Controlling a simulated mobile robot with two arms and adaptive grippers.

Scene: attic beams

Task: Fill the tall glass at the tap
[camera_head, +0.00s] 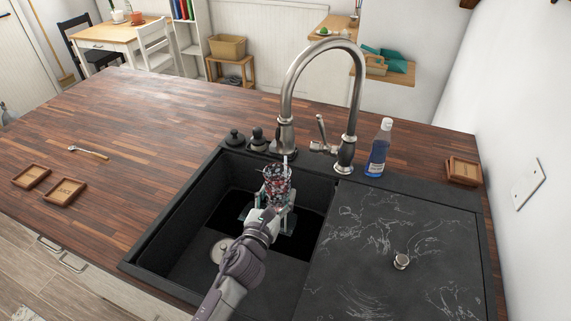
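The tall glass (275,181), with a red, white and dark pattern, stands roughly upright over the black sink basin (190,243). My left gripper (272,204) appears shut around its lower part; the finger contact is partly hidden by the wrist. The metal tap (353,100) arches over the basin, and its spout head (284,136) is just above the glass. A thin pale streak between spout and glass looks like water, but the level inside cannot be told. The tap's lever (321,130) stands beside the arch. My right gripper is not in view.
A blue bottle (378,152) stands right of the tap, near stacked wooden coasters (463,171). A dark marbled panel (400,225) lies right of the basin. Two coasters (31,175) (66,191) and a spoon (90,152) lie left. The counter (150,120) is mostly clear.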

